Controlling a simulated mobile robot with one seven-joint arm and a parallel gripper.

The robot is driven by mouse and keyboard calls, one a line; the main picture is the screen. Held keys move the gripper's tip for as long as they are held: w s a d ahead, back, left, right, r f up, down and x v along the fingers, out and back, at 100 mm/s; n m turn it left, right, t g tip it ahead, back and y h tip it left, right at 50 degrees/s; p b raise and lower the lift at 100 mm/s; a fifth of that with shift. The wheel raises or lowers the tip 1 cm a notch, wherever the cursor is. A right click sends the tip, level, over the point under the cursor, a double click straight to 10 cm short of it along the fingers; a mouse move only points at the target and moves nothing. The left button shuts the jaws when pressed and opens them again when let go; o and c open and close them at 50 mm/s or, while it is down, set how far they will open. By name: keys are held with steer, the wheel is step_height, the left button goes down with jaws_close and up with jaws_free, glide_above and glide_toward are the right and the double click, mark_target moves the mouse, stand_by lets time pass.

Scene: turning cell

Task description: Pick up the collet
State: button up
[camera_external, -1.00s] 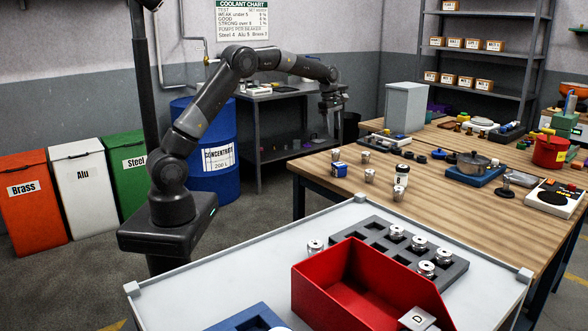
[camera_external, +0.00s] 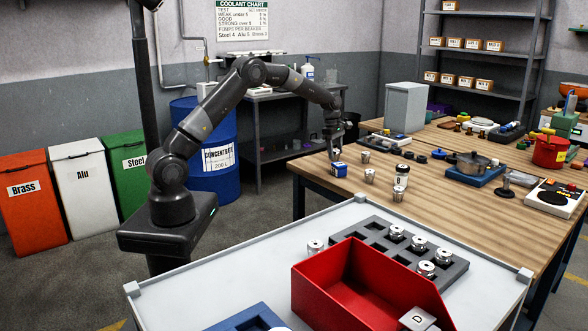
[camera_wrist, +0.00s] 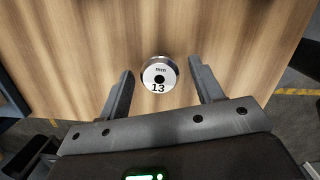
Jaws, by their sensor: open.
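A round metal collet (camera_wrist: 160,72) with a white face marked "mm" and "13" stands on the wooden bench (camera_wrist: 60,45) in the wrist view. My gripper (camera_wrist: 162,80) is open and empty, its two fingers on either side of the collet with gaps to both. In the external view my gripper (camera_external: 334,152) is low over the bench's near left end and largely hides that collet. Two other tapered metal collets stand to the right, one farther back (camera_external: 365,157) and one nearer (camera_external: 369,176).
A blue block (camera_external: 340,171) sits close beside my gripper. A white table (camera_external: 240,278) in front bears a red bin (camera_external: 322,290) and a grey rack (camera_external: 378,252) with several metal parts.

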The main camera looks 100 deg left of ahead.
steer(key=shift+f, duration=0.3)
steer(key=c, duration=1.1)
steer(key=shift+r, duration=0.1)
